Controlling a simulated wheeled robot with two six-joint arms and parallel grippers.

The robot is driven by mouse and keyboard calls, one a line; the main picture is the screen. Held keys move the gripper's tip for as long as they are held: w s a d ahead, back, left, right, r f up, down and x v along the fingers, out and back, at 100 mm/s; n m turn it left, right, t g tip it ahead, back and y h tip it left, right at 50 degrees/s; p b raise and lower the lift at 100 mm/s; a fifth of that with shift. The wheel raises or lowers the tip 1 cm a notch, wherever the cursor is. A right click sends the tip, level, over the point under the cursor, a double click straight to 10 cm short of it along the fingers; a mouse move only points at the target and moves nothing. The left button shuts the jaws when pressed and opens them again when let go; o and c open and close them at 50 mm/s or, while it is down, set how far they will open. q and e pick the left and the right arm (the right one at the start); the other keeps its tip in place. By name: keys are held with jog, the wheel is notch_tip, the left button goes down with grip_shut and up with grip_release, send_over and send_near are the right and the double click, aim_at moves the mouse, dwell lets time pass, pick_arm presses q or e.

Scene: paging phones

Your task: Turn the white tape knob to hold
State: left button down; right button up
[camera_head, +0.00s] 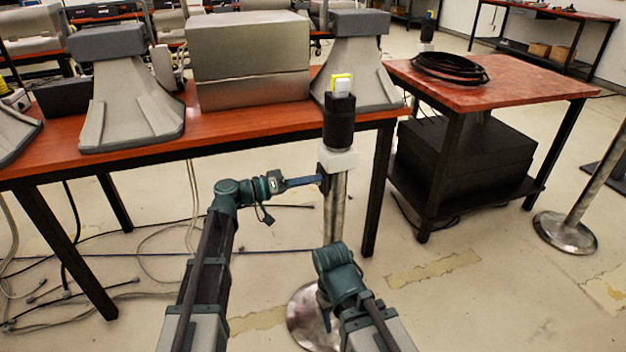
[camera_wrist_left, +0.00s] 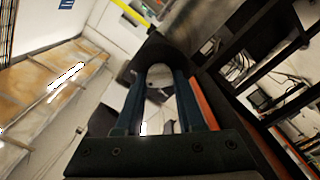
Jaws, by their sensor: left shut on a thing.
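A metal post (camera_head: 336,215) stands in front of the red-topped table, with a white block (camera_head: 345,160) around its upper part. A black cylinder (camera_head: 339,120) sits above the block, topped by a small yellow and white piece (camera_head: 342,84). My left gripper (camera_head: 322,178) reaches the left side of the post, just under the white block.
The table (camera_head: 235,122) holds a metal box (camera_head: 250,62) and grey flared stands (camera_head: 128,95). A second table (camera_head: 500,90) at the right carries a black cable coil (camera_head: 448,67). Cables lie on the floor at left. The post's round base (camera_head: 303,320) is beside my right arm.

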pick_arm(q)
jog(key=shift+f, duration=0.1)
jog(key=c, duration=0.5)
grip_release()
jog(key=v, duration=1.4)
